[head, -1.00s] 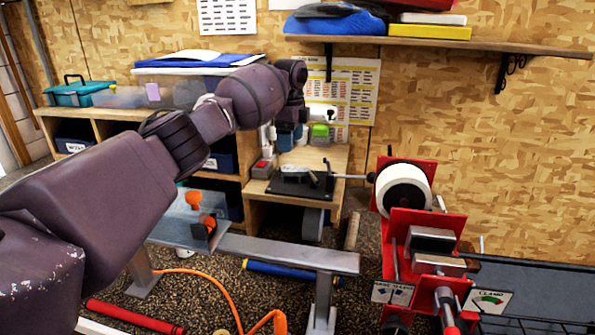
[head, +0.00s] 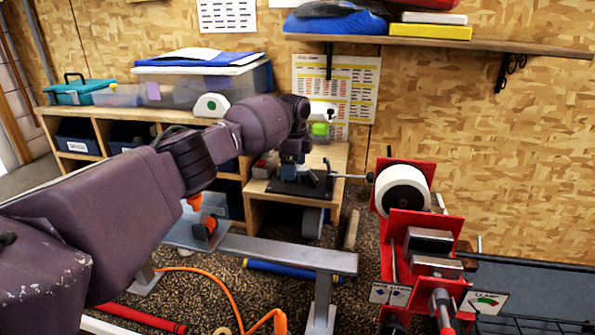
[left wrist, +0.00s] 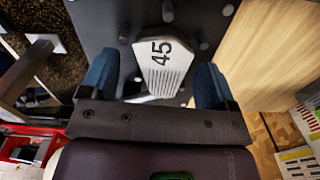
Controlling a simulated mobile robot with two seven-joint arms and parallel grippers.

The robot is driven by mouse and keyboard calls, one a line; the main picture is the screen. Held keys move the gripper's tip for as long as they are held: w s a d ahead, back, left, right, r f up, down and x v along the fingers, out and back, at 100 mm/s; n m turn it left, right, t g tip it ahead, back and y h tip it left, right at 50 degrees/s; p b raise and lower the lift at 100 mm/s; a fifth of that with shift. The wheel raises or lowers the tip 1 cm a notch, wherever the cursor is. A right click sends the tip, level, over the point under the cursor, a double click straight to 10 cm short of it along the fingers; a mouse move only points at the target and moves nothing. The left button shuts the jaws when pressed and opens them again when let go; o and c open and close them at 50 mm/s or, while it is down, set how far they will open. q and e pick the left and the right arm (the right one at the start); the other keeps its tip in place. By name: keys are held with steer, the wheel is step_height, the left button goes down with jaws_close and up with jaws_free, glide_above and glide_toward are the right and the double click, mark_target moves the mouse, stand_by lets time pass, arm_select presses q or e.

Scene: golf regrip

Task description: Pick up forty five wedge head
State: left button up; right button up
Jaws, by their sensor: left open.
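The forty five wedge head (left wrist: 164,65) is a light grey metal head marked "45" with dark grooves. It lies on a dark plate with pegs (left wrist: 205,20), seen in the left wrist view. My left gripper (left wrist: 158,85) is open, its two blue fingers on either side of the head, with a gap on both sides. In the head view my left gripper (head: 292,168) is over the dark plate (head: 312,187) on the small wooden bench and hides most of the head. My right gripper is not in view.
A red machine with a white wheel (head: 403,190) stands to the right. A grey metal beam (head: 290,252) crosses in front.

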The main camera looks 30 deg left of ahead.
arm_select(q)
steer(key=c, duration=1)
